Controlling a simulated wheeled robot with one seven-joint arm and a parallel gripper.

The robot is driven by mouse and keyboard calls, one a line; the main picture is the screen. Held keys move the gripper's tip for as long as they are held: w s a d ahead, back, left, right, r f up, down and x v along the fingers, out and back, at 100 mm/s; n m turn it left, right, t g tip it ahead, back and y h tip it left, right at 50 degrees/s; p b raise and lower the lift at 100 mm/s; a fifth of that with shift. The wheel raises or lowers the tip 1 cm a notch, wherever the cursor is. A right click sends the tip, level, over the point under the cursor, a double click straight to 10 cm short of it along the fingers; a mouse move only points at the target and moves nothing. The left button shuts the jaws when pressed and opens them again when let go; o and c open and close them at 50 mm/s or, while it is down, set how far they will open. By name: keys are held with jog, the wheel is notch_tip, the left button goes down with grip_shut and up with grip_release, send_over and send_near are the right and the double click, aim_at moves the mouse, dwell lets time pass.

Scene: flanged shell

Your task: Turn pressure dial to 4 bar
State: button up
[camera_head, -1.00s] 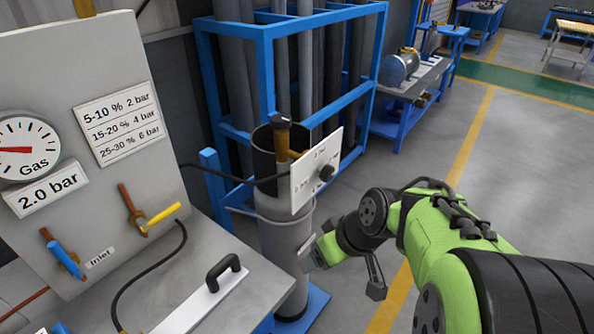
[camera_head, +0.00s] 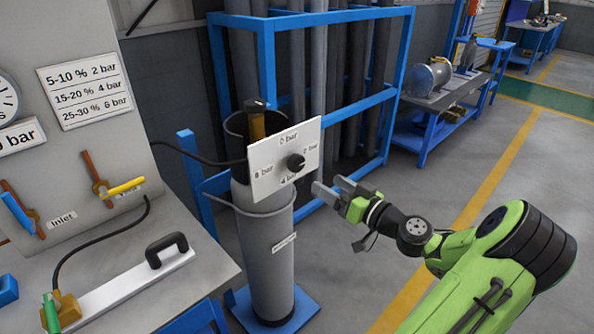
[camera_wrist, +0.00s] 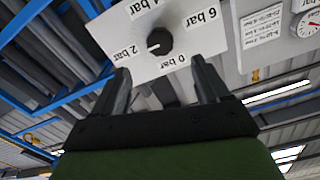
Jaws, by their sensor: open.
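The pressure dial's black knob (camera_head: 296,161) sits on a white plate (camera_head: 264,181) on the grey cylinder. The plate reads 0 bar at top, 2 bar right, 4 bar at the bottom and 6 bar left. In the wrist view the plate is upside down, and a pale mark on the knob (camera_wrist: 159,42) points towards 2 bar. My gripper (camera_head: 330,187) is open and empty, to the lower right of the knob in the head view, apart from it. In the wrist view the fingers of my gripper (camera_wrist: 160,68) stand either side below the knob. 4 bar is partly cut off there.
A grey panel with gauge, pressure list (camera_head: 85,88) and valves (camera_head: 110,188) stands at left. A bench (camera_head: 195,270) with a black handle (camera_head: 167,249) is in front of it. A blue rack (camera_head: 265,60) stands behind the cylinder (camera_head: 268,255). Floor to the right is open.

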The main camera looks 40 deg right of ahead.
aim_at(299, 167)
jog(key=w, duration=1.1)
jog(key=shift+a+b, duration=0.15)
jog(key=shift+b, duration=0.2)
jog(key=c, duration=1)
